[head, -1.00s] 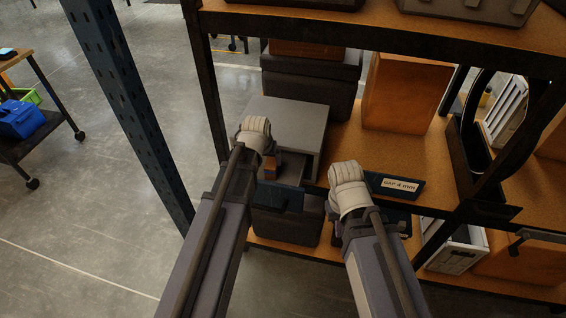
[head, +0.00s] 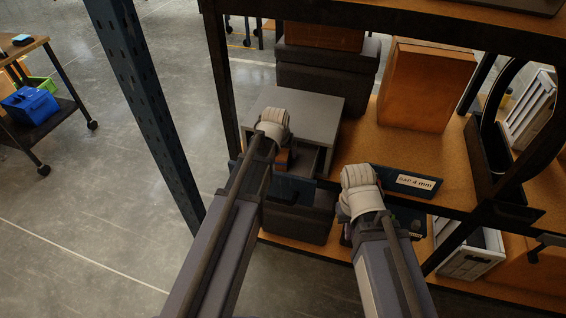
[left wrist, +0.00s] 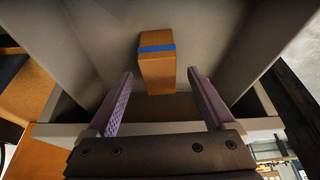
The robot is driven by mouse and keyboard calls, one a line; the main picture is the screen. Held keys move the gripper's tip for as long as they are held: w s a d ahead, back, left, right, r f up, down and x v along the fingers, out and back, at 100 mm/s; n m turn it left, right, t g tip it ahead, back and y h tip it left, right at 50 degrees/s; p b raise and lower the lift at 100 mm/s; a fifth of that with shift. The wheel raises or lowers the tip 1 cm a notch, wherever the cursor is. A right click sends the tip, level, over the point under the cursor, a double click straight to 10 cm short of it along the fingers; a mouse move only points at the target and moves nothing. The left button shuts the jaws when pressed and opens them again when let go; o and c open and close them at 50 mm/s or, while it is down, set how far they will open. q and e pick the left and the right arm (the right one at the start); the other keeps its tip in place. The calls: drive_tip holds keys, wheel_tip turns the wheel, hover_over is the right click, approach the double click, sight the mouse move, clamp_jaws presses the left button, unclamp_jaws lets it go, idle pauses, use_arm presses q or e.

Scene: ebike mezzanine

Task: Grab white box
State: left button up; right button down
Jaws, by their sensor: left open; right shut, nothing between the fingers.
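Two white crates show in the head view: one (head: 470,256) on the lower shelf at the right, the other (head: 532,108) farther back at the right edge. Neither gripper is at them. My left gripper (left wrist: 160,75) is open and empty, its fingers spread inside a grey-walled opening. In front of them, an orange-brown block with a blue band (left wrist: 157,66) lies inside, apart from the fingers. The block also shows partly in the head view (head: 283,160), beside my left wrist. My right gripper (head: 361,190) is beyond the label plate's left end; its fingers are hidden by my wrist.
A grey cabinet (head: 310,108) stands on the shelf. Dark bins (head: 328,75) and a large orange box (head: 425,85) are behind. A plate marked GAP 4 mm (head: 412,182) is on the shelf's front edge.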

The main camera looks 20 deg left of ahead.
use_arm(q)
drive_tip(key=b+x, duration=0.1)
drive_tip(key=x, duration=0.1)
drive_tip(key=shift+w+f+b, duration=0.15)
drive_tip(key=shift+f+b, duration=0.15)
drive_tip(key=shift+f, duration=0.05)
use_arm(e)
wheel_tip(320, 180, down, 2)
drive_tip(key=shift+f, duration=0.2)
use_arm(q)
drive_tip(key=shift+r, duration=0.1)
clamp_jaws()
